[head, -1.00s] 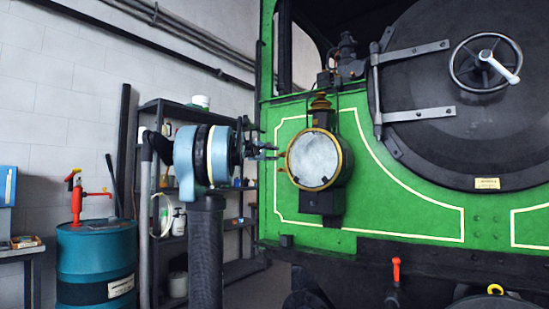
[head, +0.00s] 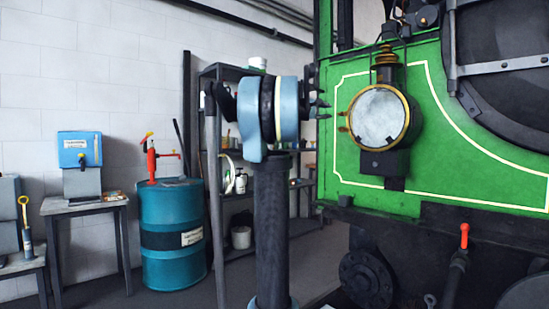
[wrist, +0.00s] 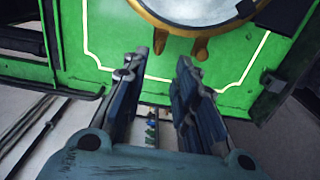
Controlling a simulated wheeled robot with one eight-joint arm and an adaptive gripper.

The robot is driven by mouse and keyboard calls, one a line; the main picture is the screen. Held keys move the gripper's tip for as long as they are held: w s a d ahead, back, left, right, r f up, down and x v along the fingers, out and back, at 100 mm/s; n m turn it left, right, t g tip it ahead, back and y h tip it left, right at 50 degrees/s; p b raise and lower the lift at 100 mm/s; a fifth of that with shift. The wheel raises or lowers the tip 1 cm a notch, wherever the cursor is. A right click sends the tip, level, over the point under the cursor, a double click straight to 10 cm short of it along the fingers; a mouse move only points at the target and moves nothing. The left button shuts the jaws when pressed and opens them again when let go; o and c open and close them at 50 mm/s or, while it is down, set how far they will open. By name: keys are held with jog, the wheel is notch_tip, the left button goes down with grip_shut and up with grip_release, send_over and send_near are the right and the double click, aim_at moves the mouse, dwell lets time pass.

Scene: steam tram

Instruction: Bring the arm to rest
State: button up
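My arm stands upright, its end pointing right towards the green front of the steam tram. My gripper (head: 320,108) is just left of the tram's round lamp (head: 378,117), which has a brass rim and a pale glass. In the wrist view, my gripper (wrist: 160,62) shows two dark fingers apart, with nothing between them. The lamp (wrist: 195,30) and its small brass prongs lie beyond the fingertips, seemingly apart from them. The green tram panel (wrist: 112,35) fills the back of that view.
A blue drum (head: 170,228) with a red hand pump stands at left. A table (head: 75,207) bears a blue box (head: 80,148). Dark shelves (head: 235,75) stand behind my arm. A red-handled valve (head: 464,236) sits low at right. Some floor is clear at front left.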

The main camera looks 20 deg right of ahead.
jog(key=s+a+f+m+g+y, duration=0.1)
jog(key=s+a+f+y, duration=0.4)
jog(key=s+a+f, duration=0.7)
jog(key=s+a+f+m+g+y, duration=0.1)
jog(key=s+a+f+y, duration=0.5)
jog(key=f, duration=2.3)
jog(key=s+a+f+m+g+y, duration=0.2)
jog(key=s+a+f+y, duration=0.3)
jog(key=s+a+f, duration=1.3)
jog(key=a+f, duration=0.3)
jog(key=a, duration=0.3)
jog(key=shift+s+f+g+y, duration=0.25)
jog(key=shift+g+y, duration=0.05)
jog(key=shift+g, duration=0.1)
